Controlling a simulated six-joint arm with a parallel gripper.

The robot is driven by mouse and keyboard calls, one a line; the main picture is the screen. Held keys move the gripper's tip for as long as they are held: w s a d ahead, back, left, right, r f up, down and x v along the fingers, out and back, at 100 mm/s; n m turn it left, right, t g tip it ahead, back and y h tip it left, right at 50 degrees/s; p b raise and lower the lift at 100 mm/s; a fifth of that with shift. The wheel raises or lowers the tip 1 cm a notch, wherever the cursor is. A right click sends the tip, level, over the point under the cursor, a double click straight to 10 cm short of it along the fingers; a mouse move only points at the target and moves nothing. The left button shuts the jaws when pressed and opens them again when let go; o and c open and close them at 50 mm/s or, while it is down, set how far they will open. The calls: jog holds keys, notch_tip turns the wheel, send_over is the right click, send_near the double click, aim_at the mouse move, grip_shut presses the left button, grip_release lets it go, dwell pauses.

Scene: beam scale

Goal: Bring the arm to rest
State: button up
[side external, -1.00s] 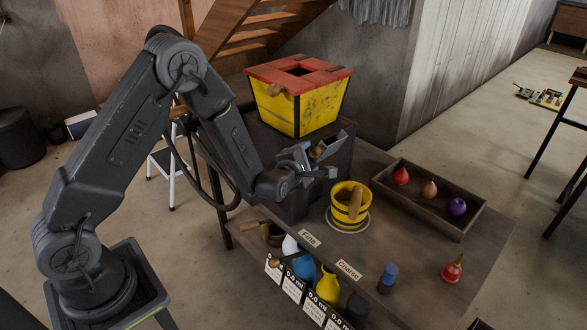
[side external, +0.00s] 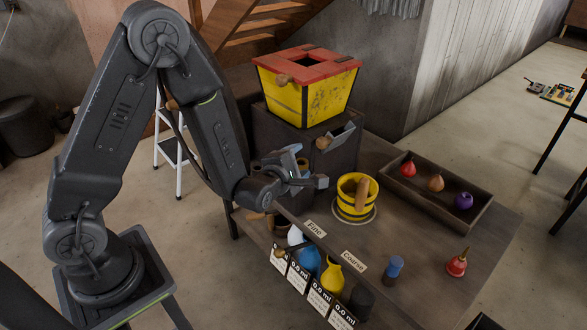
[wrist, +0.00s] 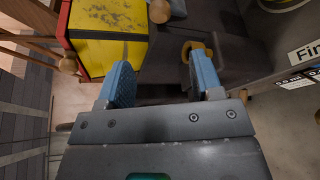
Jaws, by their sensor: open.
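My gripper (side external: 306,168) hangs over the near left edge of the table, in front of the dark cabinet with a small open drawer (side external: 343,136). Its two blue fingers are apart in the wrist view (wrist: 163,78), with nothing visibly held between them. The drawer's round wooden knob (side external: 323,143) is behind and above the gripper, apart from it. An ochre ring-shaped thing (wrist: 187,50) shows close to the right finger in the wrist view; I cannot tell whether they touch.
A yellow box with a red top (side external: 307,88) stands on the cabinet. A yellow-black mortar with a pestle (side external: 356,195) stands right of my gripper. A tray (side external: 440,206) holds coloured bulbs. Bottles (side external: 332,275) stand below the table's front edge. A white step stool (side external: 175,150) is behind my arm.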

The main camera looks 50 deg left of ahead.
jog(key=s+d+r+m+g+h, duration=0.2)
jog(key=s+r+m+h, duration=0.1)
jog(key=r+m, duration=0.25)
jog(key=s+d+r+m+g+h, duration=0.1)
jog(key=s+d+r+m+h, duration=0.1)
jog(key=r+m, duration=0.4)
jog(key=s+r+m+g, duration=0.2)
jog(key=s+m+g, duration=0.1)
jog(key=s+m, duration=0.4)
jog(key=s+a+r+m+g, duration=0.1)
jog(key=s+r+m+g, duration=0.1)
jog(key=s+m, duration=0.6)
jog(key=s+g, duration=0.1)
jog(key=s, duration=0.3)
jog(key=shift+s+r, duration=0.3)
jog(key=shift+r, duration=0.05)
jog(key=shift+m, duration=0.25)
